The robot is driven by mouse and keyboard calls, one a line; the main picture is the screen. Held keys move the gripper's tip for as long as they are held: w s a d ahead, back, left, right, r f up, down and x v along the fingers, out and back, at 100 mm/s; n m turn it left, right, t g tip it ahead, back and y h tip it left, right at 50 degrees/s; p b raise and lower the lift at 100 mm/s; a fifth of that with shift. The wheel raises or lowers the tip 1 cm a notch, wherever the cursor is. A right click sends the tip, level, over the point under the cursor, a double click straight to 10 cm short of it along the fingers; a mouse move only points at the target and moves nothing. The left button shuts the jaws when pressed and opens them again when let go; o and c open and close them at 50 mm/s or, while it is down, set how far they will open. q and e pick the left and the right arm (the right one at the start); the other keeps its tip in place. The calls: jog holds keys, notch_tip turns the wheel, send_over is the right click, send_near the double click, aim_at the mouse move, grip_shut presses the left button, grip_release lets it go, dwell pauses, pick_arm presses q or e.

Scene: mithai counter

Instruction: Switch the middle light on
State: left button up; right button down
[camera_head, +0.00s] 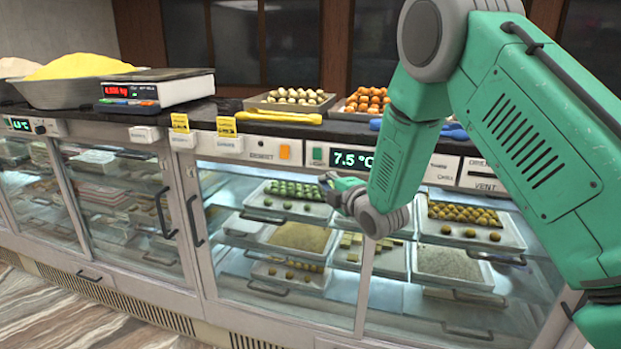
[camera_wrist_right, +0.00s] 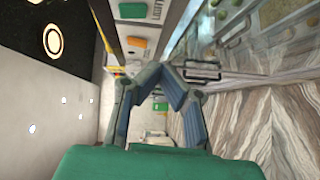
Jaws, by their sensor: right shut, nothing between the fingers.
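The counter's control strip carries an orange switch (camera_head: 284,152) beside a printed label and a green switch (camera_head: 317,153) left of a 7.5 °C display (camera_head: 352,160). I cannot tell from the lettering which one belongs to the middle light. In the right wrist view the orange switch (camera_wrist_right: 137,42) lies ahead and left of the fingers. My right gripper (camera_head: 328,183) is shut and empty, in front of the glass just below the strip. Its fingers (camera_wrist_right: 163,72) meet at the tips in the wrist view. It appears apart from both switches. My left gripper is out of view.
Glass display cases with trays of sweets (camera_head: 297,237) fill the front below the strip. A door handle (camera_head: 193,220) juts out at left. On the countertop stand a scale (camera_head: 160,85), a bowl of yellow powder (camera_head: 70,88) and sweet trays. Yellow tags (camera_head: 227,126) hang at the edge.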

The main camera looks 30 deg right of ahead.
jog(key=shift+s+a, duration=0.9)
jog(key=shift+s, duration=1.35)
jog(key=s+a+f+m+g+b, duration=0.2)
jog(key=s+a+f+m+g, duration=0.3)
jog(key=f, duration=0.7)
jog(key=s+a+f+m+g+b, duration=0.1)
jog(key=s+f+m+g+b, duration=0.1)
jog(key=s+f, duration=0.75)
pick_arm(q)
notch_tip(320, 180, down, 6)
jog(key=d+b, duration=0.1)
jog(key=b, duration=0.1)
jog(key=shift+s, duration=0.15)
pick_arm(e)
jog(key=s+a+f+m+g, duration=0.3)
jog(key=s+f, duration=0.6)
jog(key=s, duration=0.3)
jog(key=s+a+f+m+g+y, duration=0.1)
jog(key=s+a+f+m+g, duration=0.2)
jog(key=s+f, duration=0.6)
jog(key=shift+s+a+m+g, duration=0.15)
jog(key=shift+s+m+g, duration=1.15)
jog(key=shift+s+g, duration=0.5)
